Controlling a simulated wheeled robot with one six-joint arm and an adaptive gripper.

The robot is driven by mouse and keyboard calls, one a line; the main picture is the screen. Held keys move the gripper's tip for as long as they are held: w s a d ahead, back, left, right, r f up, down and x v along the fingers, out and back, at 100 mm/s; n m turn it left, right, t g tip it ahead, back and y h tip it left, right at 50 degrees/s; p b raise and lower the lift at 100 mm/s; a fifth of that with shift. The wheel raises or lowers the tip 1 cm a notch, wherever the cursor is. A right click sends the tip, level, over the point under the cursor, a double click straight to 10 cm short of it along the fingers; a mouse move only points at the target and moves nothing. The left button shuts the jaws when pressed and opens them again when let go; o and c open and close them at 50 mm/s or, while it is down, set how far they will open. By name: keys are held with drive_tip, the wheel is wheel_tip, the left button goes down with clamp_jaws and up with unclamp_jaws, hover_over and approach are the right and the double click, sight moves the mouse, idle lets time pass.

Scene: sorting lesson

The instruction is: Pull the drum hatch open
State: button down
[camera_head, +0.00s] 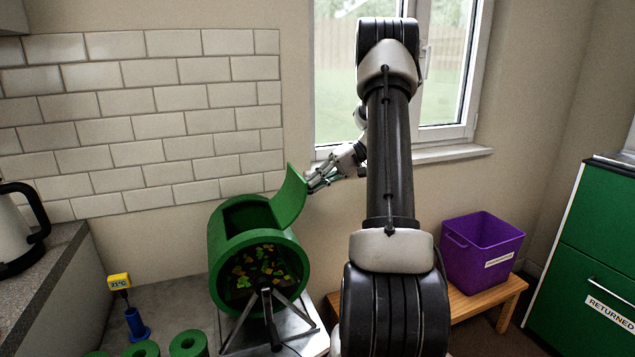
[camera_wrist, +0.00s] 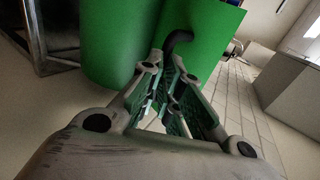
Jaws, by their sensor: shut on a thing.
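The green drum (camera_head: 216,238) stands on a metal frame, with multicoloured pieces showing through its round front. Its curved green hatch (camera_head: 291,197) is swung up at the right of the dark opening on top. My gripper (camera_head: 311,184) is at the hatch's right side. In the wrist view, a black curved handle (camera_wrist: 178,38) stands out from the green surface (camera_wrist: 208,38), just beyond my fingertips (camera_wrist: 172,68). The fingers are shut on the handle's lower part, which they mostly hide.
A purple crate (camera_head: 468,262) sits on a wooden bench (camera_head: 490,298) at the right. A green cabinet (camera_head: 590,255) is at the far right. Green rings (camera_head: 188,343), a yellow gauge (camera_head: 119,281) and a kettle (camera_head: 14,235) are at the left.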

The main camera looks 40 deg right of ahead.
drive_tip(key=c, duration=1.8)
unclamp_jaws()
drive_tip(key=shift+a+f, duration=0.55)
drive_tip(key=shift+f, duration=0.1)
drive_tip(key=shift+o, duration=1.4)
drive_tip(key=shift+w+a+f, duration=0.1)
drive_tip(key=shift+w+a, duration=0.15)
drive_tip(key=shift+w, duration=0.1)
drive_tip(key=v, duration=1.2)
drive_tip(key=shift+d, duration=0.2)
